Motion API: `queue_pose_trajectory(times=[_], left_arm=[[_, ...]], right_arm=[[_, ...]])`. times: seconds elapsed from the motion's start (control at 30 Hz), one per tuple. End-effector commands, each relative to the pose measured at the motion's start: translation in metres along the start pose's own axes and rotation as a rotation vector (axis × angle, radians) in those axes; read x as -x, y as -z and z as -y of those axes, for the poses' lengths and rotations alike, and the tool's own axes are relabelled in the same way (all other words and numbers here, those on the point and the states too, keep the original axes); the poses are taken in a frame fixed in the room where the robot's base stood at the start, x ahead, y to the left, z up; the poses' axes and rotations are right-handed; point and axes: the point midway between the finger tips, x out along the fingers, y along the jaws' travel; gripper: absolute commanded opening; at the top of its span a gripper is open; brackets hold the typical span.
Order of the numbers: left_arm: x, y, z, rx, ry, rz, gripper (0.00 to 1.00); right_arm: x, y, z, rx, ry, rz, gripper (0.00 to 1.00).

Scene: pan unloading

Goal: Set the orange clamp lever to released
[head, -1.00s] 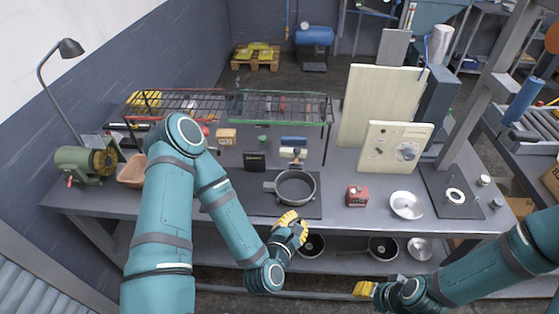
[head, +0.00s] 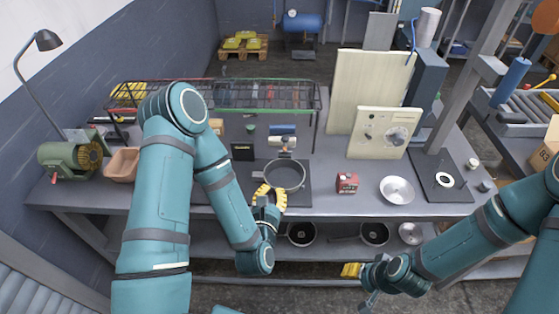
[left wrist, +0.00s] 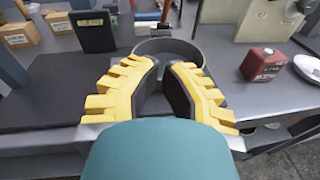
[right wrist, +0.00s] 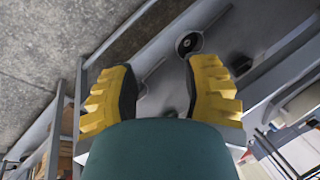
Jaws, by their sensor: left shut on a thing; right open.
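A grey round pan (head: 285,176) sits on a dark mat on the bench; its rim also shows in the left wrist view (left wrist: 168,46). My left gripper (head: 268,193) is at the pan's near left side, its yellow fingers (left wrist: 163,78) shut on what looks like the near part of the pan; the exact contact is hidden. A thin orange-brown upright piece (left wrist: 166,11) stands just behind the pan. I cannot tell whether it is the clamp lever, nor its setting. My right gripper (right wrist: 158,85) is open and empty, low before the bench.
A red box (head: 347,182) and a white dish (head: 397,190) stand right of the pan. A wire rack (head: 225,97) spans the back left. A pale panel with a dial (head: 383,133) stands behind. Black pans (head: 301,235) lie on the lower shelf.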

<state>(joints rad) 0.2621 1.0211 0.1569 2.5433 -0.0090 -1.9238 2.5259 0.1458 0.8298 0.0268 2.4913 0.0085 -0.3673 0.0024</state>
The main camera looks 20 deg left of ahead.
Motion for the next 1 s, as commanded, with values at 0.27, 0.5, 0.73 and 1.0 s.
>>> queue_pose_trajectory(times=[0.27,0.5,0.73,1.0], left_arm=[[-0.015,0.0,-0.002,0.006,-0.013,0.013,0.0],[-0.026,0.0,-0.002,0.006,-0.012,0.013,0.0],[-0.04,0.0,-0.002,0.006,-0.013,0.014,0.0],[-0.076,-0.005,-0.003,0.007,-0.012,0.01,0.0]], right_arm=[[-0.03,-0.007,-0.011,0.002,-0.003,0.008,0.47],[-0.056,-0.014,-0.02,0.004,-0.006,0.017,0.47],[-0.081,-0.022,-0.029,0.009,-0.007,0.031,0.47],[-0.088,-0.029,-0.032,0.014,-0.005,0.046,0.47]])
